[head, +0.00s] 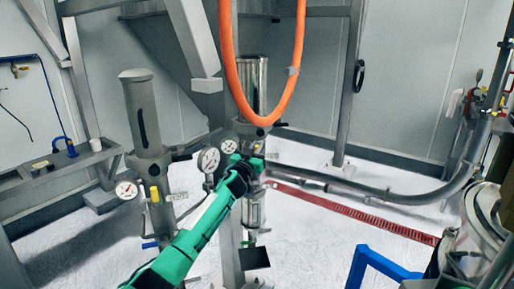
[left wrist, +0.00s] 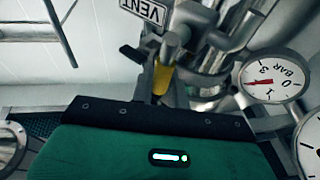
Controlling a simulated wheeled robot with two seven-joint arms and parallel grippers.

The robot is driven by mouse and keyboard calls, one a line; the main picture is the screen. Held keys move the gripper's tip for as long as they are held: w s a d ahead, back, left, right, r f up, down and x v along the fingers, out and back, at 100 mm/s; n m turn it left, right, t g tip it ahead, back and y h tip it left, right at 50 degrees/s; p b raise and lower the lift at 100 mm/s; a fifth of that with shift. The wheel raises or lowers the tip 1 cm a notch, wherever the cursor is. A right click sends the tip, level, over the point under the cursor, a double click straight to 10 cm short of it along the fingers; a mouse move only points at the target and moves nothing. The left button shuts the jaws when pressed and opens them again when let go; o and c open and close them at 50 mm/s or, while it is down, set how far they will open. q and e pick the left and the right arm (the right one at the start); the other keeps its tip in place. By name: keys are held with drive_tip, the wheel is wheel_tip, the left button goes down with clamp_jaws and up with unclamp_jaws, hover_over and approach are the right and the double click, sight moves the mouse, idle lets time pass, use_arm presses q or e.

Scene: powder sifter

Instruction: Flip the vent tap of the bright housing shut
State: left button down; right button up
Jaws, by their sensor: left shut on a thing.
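The bright housing (head: 253,85) is a shiny steel cylinder at the centre of the head view, partly behind an orange hose. My left gripper (head: 256,164) is at the fittings below it, at the end of my green arm. In the left wrist view a VENT label (left wrist: 143,12) hangs above a yellow tap handle (left wrist: 162,78), which stands just beyond the green gripper body. My right gripper is not in view.
A duller grey housing (head: 143,115) with its own gauge (head: 126,190) stands to the left. Pressure gauges (head: 208,160) sit close to my left arm. The orange hose (head: 290,95) loops down in front of the bright housing.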

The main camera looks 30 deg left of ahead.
use_arm(q)
drive_tip(key=c, duration=1.4)
unclamp_jaws()
drive_tip(key=shift+o, duration=0.2)
